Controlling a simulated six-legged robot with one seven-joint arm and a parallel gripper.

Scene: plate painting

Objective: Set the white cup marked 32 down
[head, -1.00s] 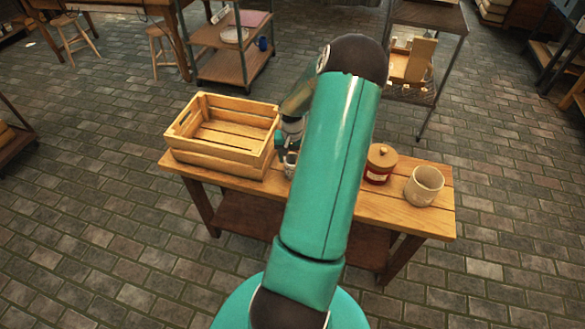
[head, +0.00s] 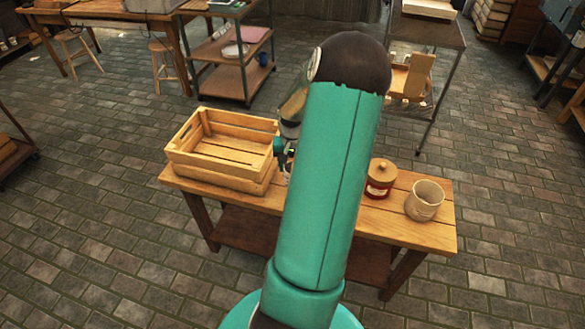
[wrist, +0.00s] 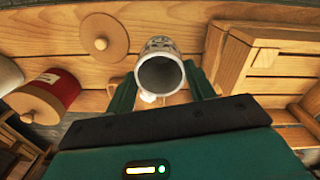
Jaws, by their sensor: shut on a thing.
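The white cup (wrist: 160,72) is between the fingers of my gripper (wrist: 161,92) in the wrist view. Its dark open mouth faces the camera, and dark marks show on its far side, too small to read. The gripper is shut on the cup, over the planks of the wooden table (wrist: 160,12). I cannot tell whether the cup's base touches the table. In the head view my arm hides most of the gripper and cup, just right of the wooden crate (head: 215,180).
The crate also shows close to the right in the wrist view (wrist: 235,65). A round wooden disc (wrist: 103,36) lies left of the cup. A red lidded jar (head: 380,180) and a pale pot (head: 424,203) stand on the table's right part.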

